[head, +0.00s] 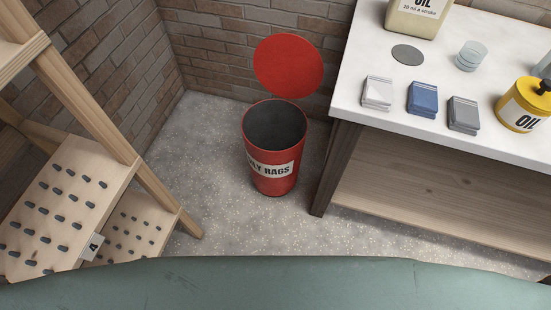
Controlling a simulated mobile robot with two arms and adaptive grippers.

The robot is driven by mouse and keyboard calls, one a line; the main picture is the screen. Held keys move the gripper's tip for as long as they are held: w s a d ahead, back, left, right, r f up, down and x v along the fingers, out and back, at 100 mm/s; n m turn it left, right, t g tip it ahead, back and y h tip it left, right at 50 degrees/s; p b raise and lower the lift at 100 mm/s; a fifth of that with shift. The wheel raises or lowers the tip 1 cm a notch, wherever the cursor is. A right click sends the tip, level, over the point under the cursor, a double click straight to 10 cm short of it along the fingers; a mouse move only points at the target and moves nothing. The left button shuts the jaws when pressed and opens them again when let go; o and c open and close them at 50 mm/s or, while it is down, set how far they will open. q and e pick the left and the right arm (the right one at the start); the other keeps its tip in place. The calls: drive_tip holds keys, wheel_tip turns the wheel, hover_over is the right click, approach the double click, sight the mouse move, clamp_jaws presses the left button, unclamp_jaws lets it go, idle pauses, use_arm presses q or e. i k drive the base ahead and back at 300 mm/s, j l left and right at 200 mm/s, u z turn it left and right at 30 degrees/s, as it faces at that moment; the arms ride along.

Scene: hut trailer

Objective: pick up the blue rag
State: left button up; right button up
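The blue rag (423,99) lies folded on the white top of the table (358,75) at the right in the head view. It sits between a folded white rag (377,93) on its left and a folded grey rag (463,115) on its right, with small gaps between them. Nothing covers it. Neither of my grippers shows in this view.
A yellow oil can (517,118), a clear cup (471,56), a grey disc (407,54) and an oil jug (418,18) stand nearby. A red bin (273,155) with its lid (288,66) raised stands left of the table. A wooden rack (75,90) is at left.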

sight(422, 98)
drive_tip(key=j+z, duration=0.35)
drive_tip(key=i+j+z, duration=0.1)
drive_tip(key=j+z, duration=0.25)
